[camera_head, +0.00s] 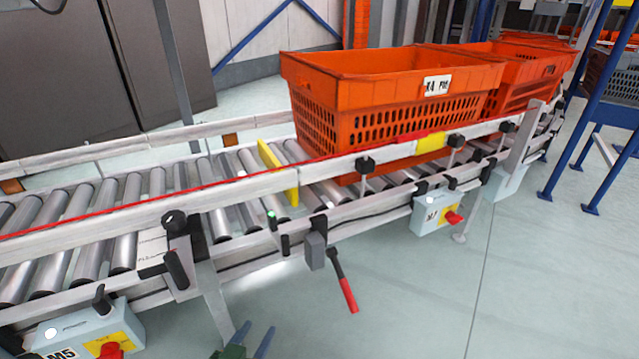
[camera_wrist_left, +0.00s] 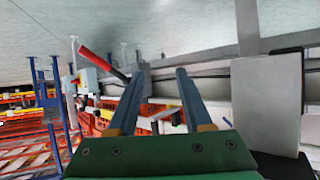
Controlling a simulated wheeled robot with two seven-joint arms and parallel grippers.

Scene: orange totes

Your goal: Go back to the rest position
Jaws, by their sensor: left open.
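My left gripper (camera_head: 254,335) shows at the bottom edge of the head view, with its green body and two blue-grey fingers. In the left wrist view my left gripper (camera_wrist_left: 161,78) has its fingers spread apart with nothing between them. It is in front of the roller conveyor (camera_head: 110,215), apart from it, over the open floor side. My right gripper is in neither view.
An orange tote (camera_head: 390,75) stands on the conveyor, with another tote (camera_head: 515,65) behind it. A red-handled lever (camera_head: 345,285) hangs from the conveyor's near side. Control boxes (camera_head: 430,215) line that side. A blue rack (camera_head: 590,130) stands right. Floor (camera_head: 530,290) is clear.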

